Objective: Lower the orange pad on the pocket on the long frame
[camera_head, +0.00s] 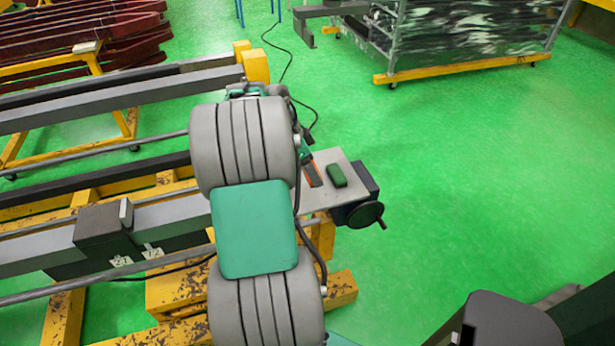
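My own arm, grey with a green cover, fills the middle of the view and hides much behind it. My gripper's fingers cannot be made out behind the arm. A narrow orange-edged piece (312,173) shows just right of the arm, at the left side of a grey plate; whether it is the orange pad, and whether it is held, I cannot tell. The long frame (148,93) has dark grey rails running left from a yellow end block (256,66). I cannot make out the pocket.
A green block (336,175) lies on the grey plate (325,198), beside a dark handwheel (366,214). A dark box (103,231) sits on the nearer rails. A wheeled rack (470,67) stands at the back right. Green floor is clear at right. A black cable (288,62) lies behind.

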